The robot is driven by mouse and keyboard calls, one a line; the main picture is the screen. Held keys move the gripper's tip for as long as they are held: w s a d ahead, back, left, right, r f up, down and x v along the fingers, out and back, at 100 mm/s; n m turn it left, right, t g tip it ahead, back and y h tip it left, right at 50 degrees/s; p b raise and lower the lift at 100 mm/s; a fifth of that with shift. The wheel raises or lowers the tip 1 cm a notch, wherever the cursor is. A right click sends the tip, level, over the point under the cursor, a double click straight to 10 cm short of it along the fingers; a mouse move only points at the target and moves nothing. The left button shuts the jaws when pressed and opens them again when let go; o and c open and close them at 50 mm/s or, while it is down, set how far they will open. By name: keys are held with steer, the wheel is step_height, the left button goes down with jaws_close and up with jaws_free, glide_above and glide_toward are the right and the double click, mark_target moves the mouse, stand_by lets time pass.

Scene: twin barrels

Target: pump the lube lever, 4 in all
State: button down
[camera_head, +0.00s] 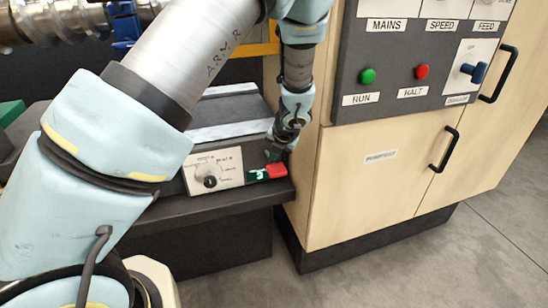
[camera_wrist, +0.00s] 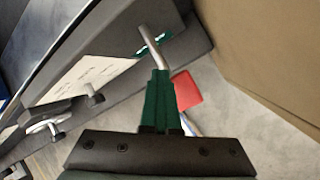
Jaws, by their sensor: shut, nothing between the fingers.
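My gripper (camera_wrist: 160,78) has green fingers, closed together, in the middle of the wrist view. In the head view my gripper (camera_head: 273,153) is low at the front of the dark bench, just above a red block-like piece (camera_head: 276,171). The red piece (camera_wrist: 186,90) shows just right of the fingers in the wrist view. A bare metal rod (camera_wrist: 151,46), which looks like the lever, runs down to the fingertips. Its lower end is hidden behind them, and I cannot tell whether they touch or whether the red piece belongs to it.
A wooden cabinet (camera_head: 365,190) stands close on the right, with switches above and black handles. Grey floor is open in front.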

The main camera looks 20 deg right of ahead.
steer(key=shift+w+r+p, duration=0.15)
steer(key=shift+r+p, duration=0.85)
steer(key=shift+r, duration=0.1)
steer(key=r+p, duration=0.5)
steer(key=shift+w, duration=0.4)
steer(key=shift+d, duration=0.1)
